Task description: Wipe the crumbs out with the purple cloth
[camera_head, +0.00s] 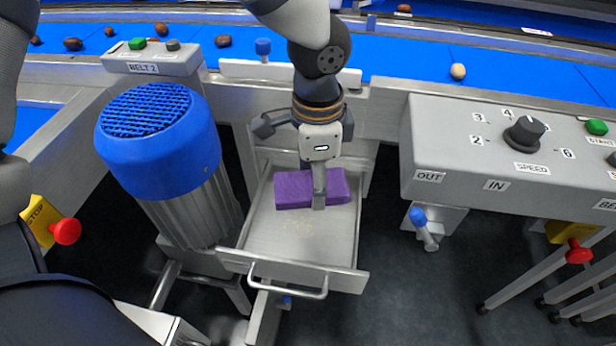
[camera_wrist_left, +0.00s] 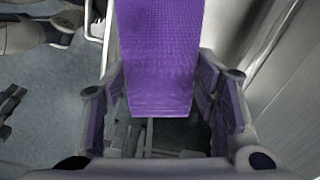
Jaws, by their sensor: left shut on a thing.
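The purple cloth (camera_head: 293,190) is a thick folded block in the back part of an open metal drawer (camera_head: 262,250). My left gripper (camera_head: 319,200) points down into the drawer and is shut on the cloth. The cloth also fills the upper middle of the left wrist view (camera_wrist_left: 158,55), between the two fingers (camera_wrist_left: 165,120). My right gripper is not in view.
The drawer's front has a bar handle (camera_head: 288,290). A blue-topped motor (camera_head: 158,135) stands close on the left. A control box with a speed knob (camera_head: 524,133) is on the right.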

